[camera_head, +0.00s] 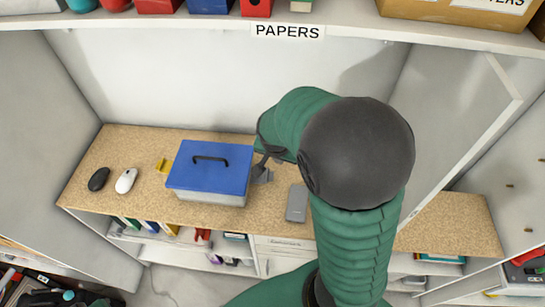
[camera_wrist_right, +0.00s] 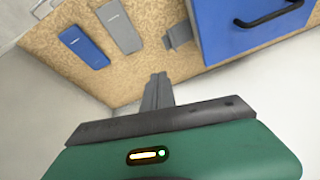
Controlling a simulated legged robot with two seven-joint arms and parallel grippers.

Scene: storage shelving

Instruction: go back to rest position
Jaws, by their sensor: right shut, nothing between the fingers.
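My right gripper (camera_head: 260,167) is beside the right side of the blue-lidded box (camera_head: 210,168), above the wooden counter. In the right wrist view its fingers (camera_wrist_right: 157,82) are together, with nothing held between them. The box has a black handle on its closed lid, and its blue lid (camera_wrist_right: 235,30) also shows in the wrist view. My right arm covers part of the counter in the head view. My left gripper is in neither view.
A grey phone (camera_head: 297,203) lies on the counter (camera_head: 235,222), with a blue phone (camera_wrist_right: 84,46) beside it. A black mouse (camera_head: 98,179) and white mouse (camera_head: 125,180) are at left. A shelf (camera_head: 350,18) labelled PAPERS runs above; an open panel (camera_head: 455,130) stands at right.

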